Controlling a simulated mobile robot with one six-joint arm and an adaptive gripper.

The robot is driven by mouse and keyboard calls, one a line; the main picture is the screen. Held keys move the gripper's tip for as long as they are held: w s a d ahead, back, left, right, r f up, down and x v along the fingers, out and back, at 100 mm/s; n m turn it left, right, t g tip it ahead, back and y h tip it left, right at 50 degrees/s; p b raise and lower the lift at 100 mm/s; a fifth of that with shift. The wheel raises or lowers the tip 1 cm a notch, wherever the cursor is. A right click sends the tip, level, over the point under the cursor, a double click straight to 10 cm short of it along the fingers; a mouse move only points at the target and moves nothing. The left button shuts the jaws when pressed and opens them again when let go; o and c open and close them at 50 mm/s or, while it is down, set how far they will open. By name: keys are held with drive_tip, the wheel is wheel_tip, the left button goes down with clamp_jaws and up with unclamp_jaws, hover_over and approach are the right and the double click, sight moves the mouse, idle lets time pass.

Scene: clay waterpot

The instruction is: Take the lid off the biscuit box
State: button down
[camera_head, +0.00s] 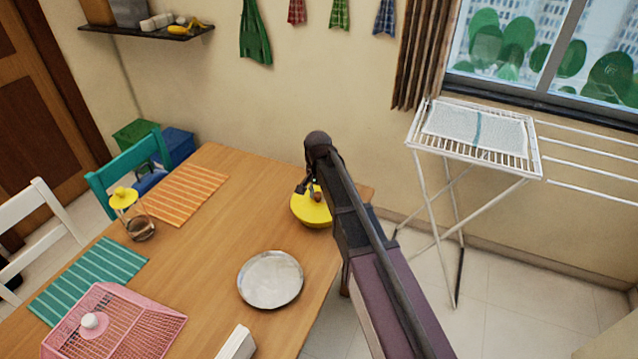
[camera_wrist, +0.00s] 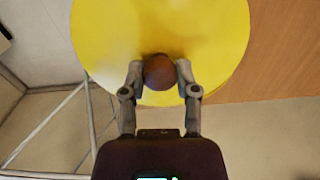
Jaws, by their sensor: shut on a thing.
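The biscuit box shows as a round yellow shape (camera_head: 311,211) near the far right edge of the wooden table, partly behind my arm. In the wrist view its yellow round lid (camera_wrist: 160,35) fills the upper middle. A brown round knob (camera_wrist: 159,72) stands on the lid. My gripper (camera_wrist: 159,75) has one finger on each side of the knob and is shut on it. In the head view my gripper (camera_head: 312,192) is at the top of the yellow shape.
The wooden table (camera_head: 215,235) holds a metal plate (camera_head: 270,279), a pink mesh cover (camera_head: 115,325), a glass jar with a yellow top (camera_head: 140,229), and orange (camera_head: 187,193) and teal (camera_head: 88,280) mats. A white drying rack (camera_head: 477,155) stands right of my arm.

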drive_tip(key=s, duration=0.9)
drive_tip(key=shift+s+d+r+p, duration=0.15)
drive_tip(key=shift+d+r+p, duration=0.05)
drive_tip(key=shift+r+p, duration=0.2)
idle(0.4)
